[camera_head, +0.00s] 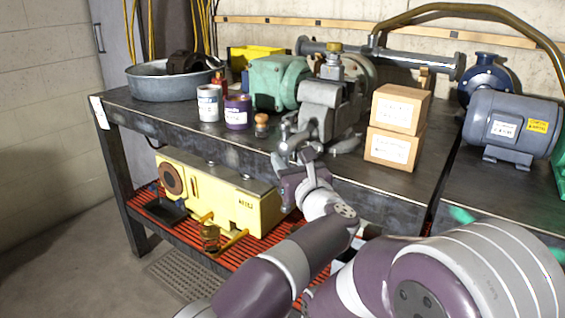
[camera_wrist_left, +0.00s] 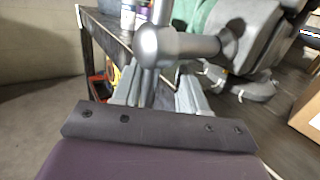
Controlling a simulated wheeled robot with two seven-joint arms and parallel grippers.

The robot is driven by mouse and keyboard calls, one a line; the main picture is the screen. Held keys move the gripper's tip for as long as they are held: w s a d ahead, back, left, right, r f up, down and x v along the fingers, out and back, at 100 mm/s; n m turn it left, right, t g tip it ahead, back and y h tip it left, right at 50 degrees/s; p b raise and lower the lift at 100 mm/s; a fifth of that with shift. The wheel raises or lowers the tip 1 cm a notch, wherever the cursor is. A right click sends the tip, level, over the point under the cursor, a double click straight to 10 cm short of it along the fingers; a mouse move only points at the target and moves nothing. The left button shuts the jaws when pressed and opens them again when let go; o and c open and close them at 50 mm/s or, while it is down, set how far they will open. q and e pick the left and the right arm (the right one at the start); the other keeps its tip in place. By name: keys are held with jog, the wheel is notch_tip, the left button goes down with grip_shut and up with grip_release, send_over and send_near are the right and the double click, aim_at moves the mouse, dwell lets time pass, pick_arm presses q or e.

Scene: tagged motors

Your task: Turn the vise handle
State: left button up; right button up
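The grey vise (camera_head: 322,108) is mounted at the front edge of the dark workbench (camera_head: 222,137). Its handle (camera_head: 287,136) is on the near side; in the left wrist view the handle (camera_wrist_left: 152,47) is a grey metal bar with rounded ends. My left gripper (camera_head: 303,152) is just below and in front of the handle. In the left wrist view my left gripper's two grey fingers (camera_wrist_left: 158,90) are spread apart, with the lower part of the bar showing between them. Whether they touch it is unclear. My right gripper is not in view.
Cardboard boxes (camera_head: 396,128) are stacked right of the vise. A white can (camera_head: 208,104), a purple can (camera_head: 237,112) and a green motor (camera_head: 277,82) stand left of it. A yellow machine (camera_head: 235,200) sits on the red lower shelf. A blue-grey motor (camera_head: 510,125) is at right.

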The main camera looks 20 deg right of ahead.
pick_arm(q)
jog(key=shift+d+f, duration=0.2)
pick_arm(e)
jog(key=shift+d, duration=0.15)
pick_arm(q)
jog(key=shift+w+a+f, duration=0.1)
jog(key=shift+a, duration=0.05)
dwell(0.5)
jog(key=shift+f, duration=0.1)
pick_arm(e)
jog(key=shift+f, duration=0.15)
